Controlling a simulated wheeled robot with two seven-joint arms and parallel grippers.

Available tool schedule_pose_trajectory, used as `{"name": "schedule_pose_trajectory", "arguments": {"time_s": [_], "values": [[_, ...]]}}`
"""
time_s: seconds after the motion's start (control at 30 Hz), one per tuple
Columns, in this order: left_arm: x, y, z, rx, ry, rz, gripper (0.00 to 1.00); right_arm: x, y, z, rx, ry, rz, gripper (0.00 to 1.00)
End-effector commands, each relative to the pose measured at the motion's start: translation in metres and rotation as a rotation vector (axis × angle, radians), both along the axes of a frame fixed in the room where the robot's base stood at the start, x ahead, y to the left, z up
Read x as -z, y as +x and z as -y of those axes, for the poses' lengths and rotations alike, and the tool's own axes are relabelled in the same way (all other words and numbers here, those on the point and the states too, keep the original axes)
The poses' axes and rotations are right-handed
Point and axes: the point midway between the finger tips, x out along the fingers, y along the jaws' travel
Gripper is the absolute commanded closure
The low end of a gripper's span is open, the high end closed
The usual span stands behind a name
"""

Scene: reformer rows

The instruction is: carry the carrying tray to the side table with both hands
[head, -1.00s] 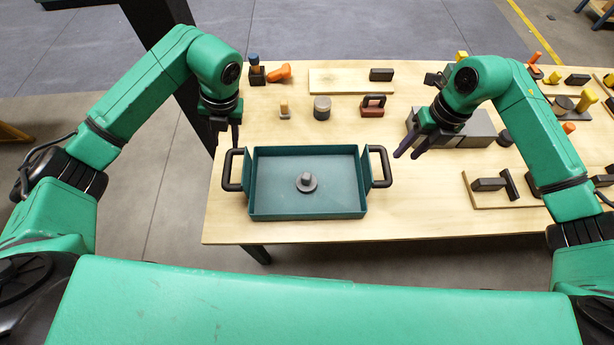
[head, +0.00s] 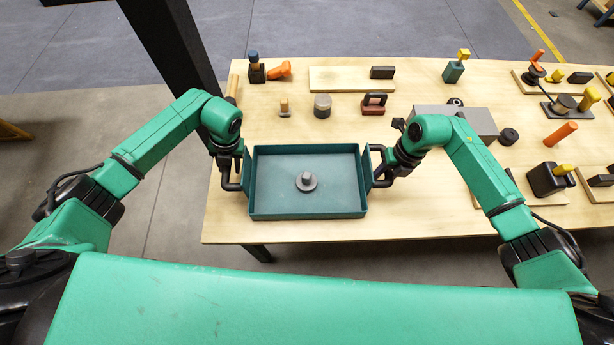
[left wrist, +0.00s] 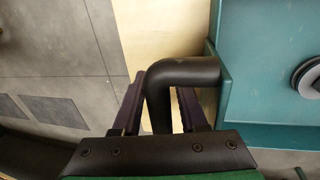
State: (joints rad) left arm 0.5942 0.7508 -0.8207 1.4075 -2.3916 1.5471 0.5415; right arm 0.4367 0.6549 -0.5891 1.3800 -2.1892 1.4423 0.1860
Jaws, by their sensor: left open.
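The teal carrying tray (head: 270,210) lies on the near left part of the wooden table, with a black handle on each side. A grey round part with a knob (head: 306,181) sits in it. My left gripper (head: 231,178) is at the left handle. In the left wrist view its open fingers (left wrist: 160,105) stand on either side of the black handle (left wrist: 185,72), not closed on it. My right gripper (head: 384,172) is at the right handle; its fingers are mostly hidden, so I cannot tell how they sit. I cannot identify the side table.
The wooden table (head: 420,220) has bare space in front of and right of the tray. Behind it stand a grey cylinder (head: 322,106), a red-brown handled block (head: 374,105) and a grey box (head: 470,120). A dark post (head: 170,45) rises behind my left arm.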

Motion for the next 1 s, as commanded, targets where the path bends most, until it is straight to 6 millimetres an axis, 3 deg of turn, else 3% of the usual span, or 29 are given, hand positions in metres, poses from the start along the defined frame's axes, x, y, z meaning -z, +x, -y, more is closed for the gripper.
{"name": "schedule_pose_trajectory", "arguments": {"time_s": [0.17, 0.27, 0.3, 1.0], "values": [[-0.0002, 0.0, 0.0001, 0.0, 0.0, 0.0, 0.58, -0.0001, 0.0, 0.0, 0.0, 0.0, 0.0, 0.58], [-0.0003, 0.0001, 0.0001, 0.0, 0.0, 0.0, 0.96, -0.0003, 0.0, 0.0001, 0.0, 0.0, 0.0, 0.96], [-0.0004, 0.0001, 0.0001, 0.0, 0.0, 0.0, 1.0, -0.0004, 0.0, 0.0002, 0.0, 0.0, 0.0, 1.0], [-0.0007, 0.0003, -0.0002, -0.001, 0.0, 0.0, 1.0, -0.0008, 0.0002, 0.0003, 0.001, 0.0, 0.0, 1.0]]}}
